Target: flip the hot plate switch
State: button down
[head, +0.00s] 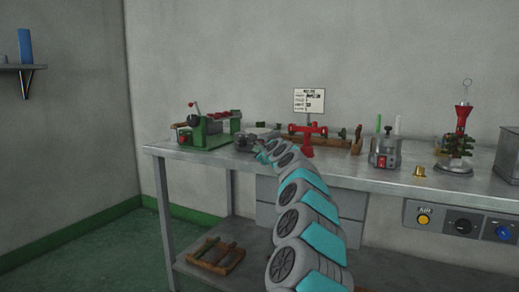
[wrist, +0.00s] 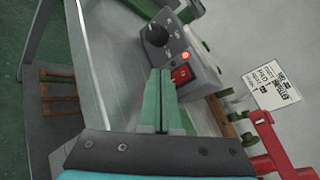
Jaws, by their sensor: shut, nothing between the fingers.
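The hot plate (head: 250,137) is a low grey box on the bench, partly hidden behind my arm in the head view. In the wrist view its grey housing (wrist: 205,72) has a black knob (wrist: 155,35), a lit red-orange lamp (wrist: 186,55) and a red rocker switch (wrist: 182,74). My gripper (wrist: 160,72) is shut and empty. Its green fingertips are right beside the switch; I cannot tell whether they touch it. In the head view, my gripper's fingers are too small to make out.
A green machine (head: 205,130) stands left of the hot plate. A red stand (head: 308,138) and a sign (head: 309,101) are to its right and behind. The bench's front edge (wrist: 88,75) runs close by.

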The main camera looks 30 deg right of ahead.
aim_at(251, 162)
jog(key=shift+s+a+r+p, duration=0.35)
jog(key=shift+s+a+p, duration=0.5)
jog(key=shift+p, duration=0.35)
jog(key=shift+s+a+p, duration=0.35)
jog(key=shift+a+p, duration=0.1)
jog(key=shift+a, duration=0.1)
jog(key=shift+s+a+p, duration=0.3)
jog(key=shift+a+p, duration=0.1)
jog(key=shift+a, duration=0.25)
